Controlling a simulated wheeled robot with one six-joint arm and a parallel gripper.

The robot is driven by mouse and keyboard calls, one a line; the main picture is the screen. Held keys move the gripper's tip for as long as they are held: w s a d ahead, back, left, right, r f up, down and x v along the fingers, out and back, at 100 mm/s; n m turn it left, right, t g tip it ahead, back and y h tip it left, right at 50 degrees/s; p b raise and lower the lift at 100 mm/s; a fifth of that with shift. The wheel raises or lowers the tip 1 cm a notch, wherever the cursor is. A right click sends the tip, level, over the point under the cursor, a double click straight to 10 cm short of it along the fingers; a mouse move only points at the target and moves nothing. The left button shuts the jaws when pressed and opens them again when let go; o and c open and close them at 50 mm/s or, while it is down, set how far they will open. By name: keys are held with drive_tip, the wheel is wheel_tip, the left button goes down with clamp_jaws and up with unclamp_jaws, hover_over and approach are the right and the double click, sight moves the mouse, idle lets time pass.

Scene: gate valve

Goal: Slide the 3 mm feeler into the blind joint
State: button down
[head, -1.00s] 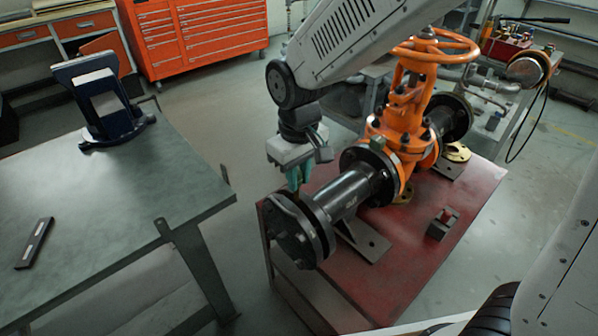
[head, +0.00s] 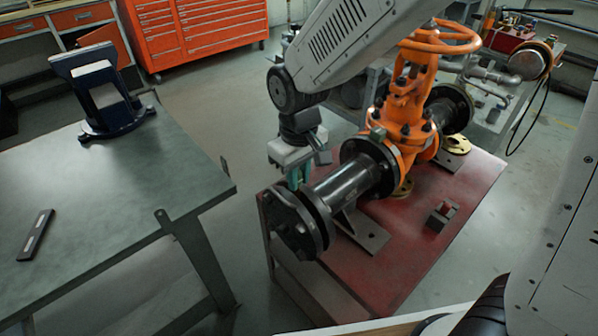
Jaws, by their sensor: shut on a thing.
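The blind joint (head: 303,214) is the gap between two black bolted flanges at the near left end of the black pipe (head: 346,187). The outer blind flange (head: 292,226) faces the lower left. My gripper (head: 296,179) points down just above the top of this joint, with its teal fingers close to the flange rims. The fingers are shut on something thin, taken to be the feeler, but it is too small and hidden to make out. I cannot tell whether it is in the gap.
The orange gate valve (head: 405,122) with its handwheel stands on the red bench (head: 400,265), behind the pipe. A small dark block (head: 441,216) lies on the bench. At left, a grey table (head: 120,200) bears a dark blue stand (head: 103,95) and a flat dark bar (head: 36,235).

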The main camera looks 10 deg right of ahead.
drive_tip(key=shift+f, duration=1.2)
drive_tip(key=c, duration=1.2)
unclamp_jaws()
drive_tip(key=shift+r, duration=0.1)
wheel_tip(320, 180, up, 8)
drive_tip(key=shift+f, duration=0.15)
drive_tip(key=s+d+r+m, duration=0.3)
drive_tip(key=s+d+r, duration=0.1)
drive_tip(key=s+d, duration=0.5)
drive_tip(key=s+d+r+m+t, duration=0.1)
drive_tip(key=s+d+r+m, duration=0.2)
drive_tip(key=s+d, duration=0.7)
wheel_tip(320, 180, up, 2)
drive_tip(key=shift+d+r+m, duration=0.25)
drive_tip(key=shift+d+m, duration=0.15)
drive_tip(key=shift+d, duration=0.35)
